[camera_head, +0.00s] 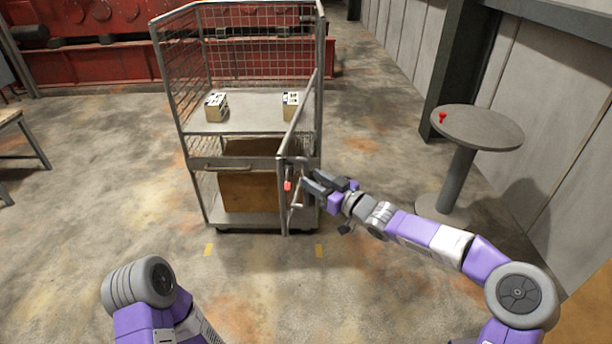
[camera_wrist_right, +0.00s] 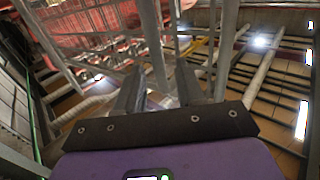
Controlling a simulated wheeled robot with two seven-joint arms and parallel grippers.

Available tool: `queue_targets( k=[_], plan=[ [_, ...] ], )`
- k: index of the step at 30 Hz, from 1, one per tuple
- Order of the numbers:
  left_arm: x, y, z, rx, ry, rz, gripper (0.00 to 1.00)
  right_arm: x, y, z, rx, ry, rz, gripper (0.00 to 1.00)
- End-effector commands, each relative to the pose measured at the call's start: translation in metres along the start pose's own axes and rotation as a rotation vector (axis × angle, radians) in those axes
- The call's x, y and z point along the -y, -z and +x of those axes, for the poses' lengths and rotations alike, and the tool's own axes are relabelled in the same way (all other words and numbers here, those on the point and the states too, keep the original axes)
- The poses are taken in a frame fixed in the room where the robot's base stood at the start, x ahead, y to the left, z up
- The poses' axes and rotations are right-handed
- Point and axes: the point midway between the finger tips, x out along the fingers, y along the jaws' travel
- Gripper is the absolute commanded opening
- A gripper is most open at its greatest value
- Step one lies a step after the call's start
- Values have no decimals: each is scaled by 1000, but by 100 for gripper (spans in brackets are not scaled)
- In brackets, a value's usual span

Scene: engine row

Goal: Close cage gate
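The cage trolley (camera_head: 205,130) stands in the middle of the head view. Its gate (camera_head: 297,125) is seen nearly edge-on at the trolley's right side, swung out toward me, so the front above the shelf is open. A red-tipped latch part (camera_head: 288,186) shows near the gate's near edge. My right gripper (camera_head: 308,183) is at that near edge, just right of the red tip. In the right wrist view its two fingers (camera_wrist_right: 160,85) stand apart with a grey bar (camera_wrist_right: 150,40) between them; firm contact is not visible. My left gripper is out of view.
Two small pale blocks (camera_head: 216,107) (camera_head: 290,103) sit on the trolley shelf. A brown panel or box (camera_head: 247,190) is below. A round grey table (camera_head: 480,127) with a red object (camera_head: 442,117) stands right.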

Motion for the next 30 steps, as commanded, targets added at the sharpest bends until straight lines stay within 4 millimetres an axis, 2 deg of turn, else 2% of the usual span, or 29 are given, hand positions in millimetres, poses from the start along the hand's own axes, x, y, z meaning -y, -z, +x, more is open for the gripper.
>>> queue_targets(
  k=[3, 7, 18, 25, 30],
  plan=[
    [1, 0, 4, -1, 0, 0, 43, 1, -1, 19, -1, 1, 1, 38],
    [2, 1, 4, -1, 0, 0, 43, 0, -1, 31, 1, 1, 1, 38],
    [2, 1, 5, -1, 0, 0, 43, 0, -1, 37, 2, -1, 1, 38],
    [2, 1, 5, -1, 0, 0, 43, 0, -1, 36, 2, -1, 1, 2],
    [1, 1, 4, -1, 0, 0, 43, 0, -1, 37, 2, -1, 2, 0]
  ],
)
